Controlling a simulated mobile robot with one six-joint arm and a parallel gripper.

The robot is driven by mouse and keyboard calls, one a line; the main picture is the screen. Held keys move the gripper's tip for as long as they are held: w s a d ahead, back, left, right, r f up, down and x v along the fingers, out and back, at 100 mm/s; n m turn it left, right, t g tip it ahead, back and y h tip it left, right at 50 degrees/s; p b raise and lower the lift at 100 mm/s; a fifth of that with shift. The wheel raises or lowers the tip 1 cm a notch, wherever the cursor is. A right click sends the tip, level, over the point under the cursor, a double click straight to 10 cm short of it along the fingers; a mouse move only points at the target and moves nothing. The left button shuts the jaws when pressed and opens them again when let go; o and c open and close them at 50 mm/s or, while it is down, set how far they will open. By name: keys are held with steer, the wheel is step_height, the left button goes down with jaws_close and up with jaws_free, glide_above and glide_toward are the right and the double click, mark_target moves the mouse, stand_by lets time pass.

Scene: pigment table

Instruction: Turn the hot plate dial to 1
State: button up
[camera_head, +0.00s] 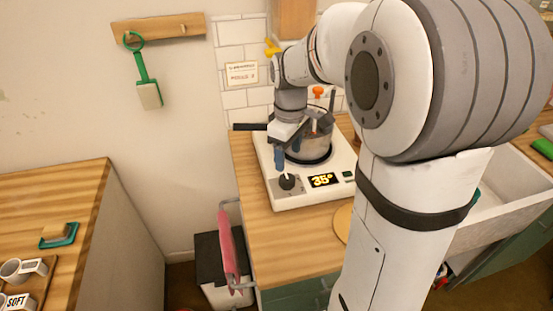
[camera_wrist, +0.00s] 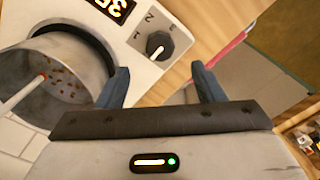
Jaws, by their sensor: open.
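The white hot plate (camera_head: 312,194) stands on the wooden counter with a lit display (camera_head: 323,180) reading 35°. Its black dial (camera_head: 287,182) is at the front left corner. In the wrist view the dial (camera_wrist: 159,45) has the marks 1, 2 and 3 around it and a pale line on its face. I cannot tell for sure which mark the line stands for. My gripper (camera_head: 287,156) is above the dial, pointing down. In the wrist view my gripper (camera_wrist: 163,82) is open, its blue fingers apart and empty, with the dial showing beyond the gap between them.
A metal pot (camera_wrist: 68,75) with a pale stick and dark bits inside sits on the hot plate, close to my left finger in the wrist view. A pink cloth (camera_head: 228,245) hangs at the counter's left end. A sink (camera_head: 500,205) is at the right.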

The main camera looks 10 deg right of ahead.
mark_target(286, 178)
step_height(286, 178, down, 8)
steer(key=shift+r, duration=0.2)
steer(key=shift+c, duration=0.3)
steer(key=c, duration=0.9)
steer(key=shift+a, duration=0.25)
